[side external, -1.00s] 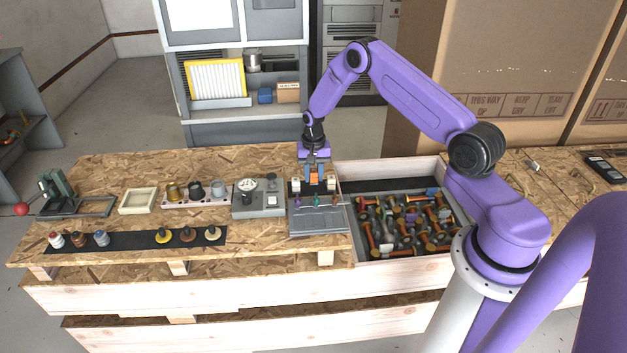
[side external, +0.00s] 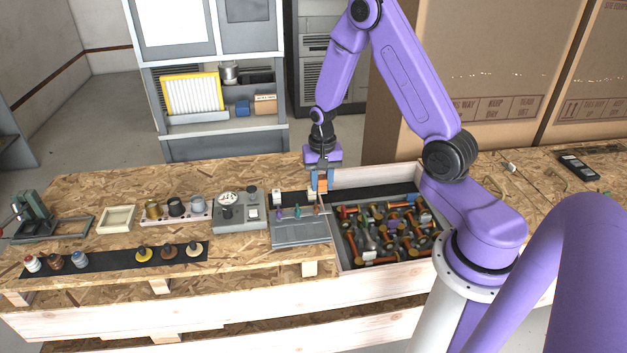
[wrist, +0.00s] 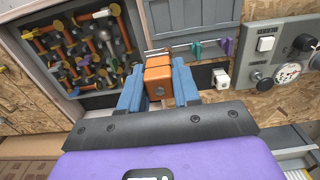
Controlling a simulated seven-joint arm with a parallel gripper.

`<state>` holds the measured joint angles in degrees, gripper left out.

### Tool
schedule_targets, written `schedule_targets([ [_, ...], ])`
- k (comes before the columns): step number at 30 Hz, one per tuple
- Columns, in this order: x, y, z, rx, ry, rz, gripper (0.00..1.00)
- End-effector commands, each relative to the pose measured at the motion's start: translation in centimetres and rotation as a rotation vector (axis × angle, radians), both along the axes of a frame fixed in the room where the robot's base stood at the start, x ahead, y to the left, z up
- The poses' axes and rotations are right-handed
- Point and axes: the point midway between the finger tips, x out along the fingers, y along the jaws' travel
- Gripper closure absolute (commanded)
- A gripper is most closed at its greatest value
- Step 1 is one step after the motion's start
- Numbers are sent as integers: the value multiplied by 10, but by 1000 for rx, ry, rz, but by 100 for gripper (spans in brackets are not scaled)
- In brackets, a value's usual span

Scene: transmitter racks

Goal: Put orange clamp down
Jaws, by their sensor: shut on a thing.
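My gripper (side external: 319,186) is shut on the orange clamp (side external: 321,184), a small block. In the wrist view the clamp (wrist: 158,80) sits between my two blue fingers (wrist: 160,90). In the side view my gripper hangs fingers down near the grey panel's (side external: 300,234) back right corner, beside the tool bin. Small coloured clips, including a teal one (wrist: 197,47) and a purple one (wrist: 227,44), stand along the panel. I cannot tell whether the clamp touches anything below.
A wooden bin (side external: 390,278) of orange-handled tools lies right of the panel. A grey gauge box (side external: 240,220), a row of pots (side external: 176,212) and a cream tray (side external: 116,220) stand to the left. Bare bench (side external: 215,178) shows behind them.

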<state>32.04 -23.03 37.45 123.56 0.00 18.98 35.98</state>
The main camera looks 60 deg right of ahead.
Motion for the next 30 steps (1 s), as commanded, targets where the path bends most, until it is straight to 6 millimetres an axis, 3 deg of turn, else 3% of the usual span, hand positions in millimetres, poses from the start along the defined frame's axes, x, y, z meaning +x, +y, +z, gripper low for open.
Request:
schedule_targets([
  [5, -14, 21, 5, 0, 0, 6, 99],
  [12, -53, 85, 15, 0, 0, 10, 99],
  [15, -70, 103, 18, 0, 0, 8, 99],
  [21, -84, 117, 20, 1, -1, 0, 99],
  [30, -71, 117, 15, 1, -1, -2, 99],
])
